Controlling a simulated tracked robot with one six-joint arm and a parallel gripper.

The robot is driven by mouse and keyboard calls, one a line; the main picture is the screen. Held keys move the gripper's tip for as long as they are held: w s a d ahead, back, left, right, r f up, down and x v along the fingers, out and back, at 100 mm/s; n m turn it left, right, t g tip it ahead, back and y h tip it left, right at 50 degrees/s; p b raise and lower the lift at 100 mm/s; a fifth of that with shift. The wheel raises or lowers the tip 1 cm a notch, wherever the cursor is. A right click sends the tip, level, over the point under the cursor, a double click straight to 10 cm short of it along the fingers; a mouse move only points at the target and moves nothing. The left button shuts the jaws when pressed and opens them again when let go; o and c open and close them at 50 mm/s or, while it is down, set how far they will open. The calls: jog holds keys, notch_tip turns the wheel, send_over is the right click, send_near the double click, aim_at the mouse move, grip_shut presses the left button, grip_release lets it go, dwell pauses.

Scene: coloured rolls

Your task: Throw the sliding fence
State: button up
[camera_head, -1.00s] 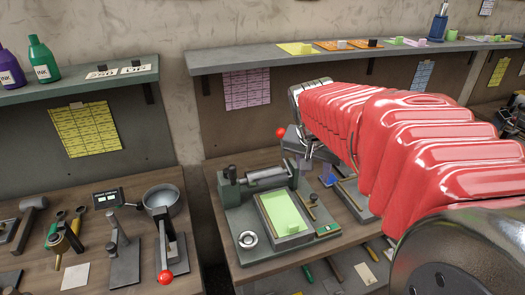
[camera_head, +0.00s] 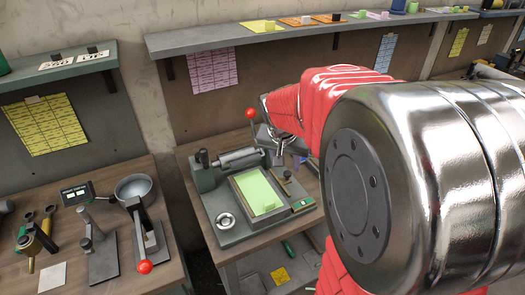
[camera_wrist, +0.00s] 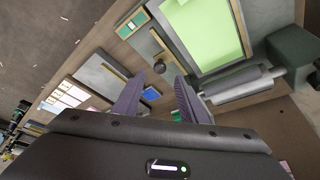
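A grey-green press (camera_head: 215,205) with a light green bed (camera_head: 258,192) stands on the wooden bench. A slim brass bar with a dark knob, which looks like the sliding fence (camera_head: 286,179), lies along the bed's right side. In the wrist view the fence's knob (camera_wrist: 158,67) shows just beyond the fingertips, beside the green bed (camera_wrist: 213,30). My gripper (camera_wrist: 156,88) is open, with two purple-grey fingers apart and nothing between them.
A roller (camera_wrist: 240,87) lies across the press's end. A red-ball lever (camera_head: 250,114) rises behind it. Another bench with a pan (camera_head: 140,190) and a second red-ball lever (camera_head: 145,267) stands left, across a gap. A shelf (camera_head: 220,38) runs above.

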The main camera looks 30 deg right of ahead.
aim_at(287, 173)
jog(key=shift+x, duration=2.85)
jog(key=shift+c, duration=0.3)
grip_shut()
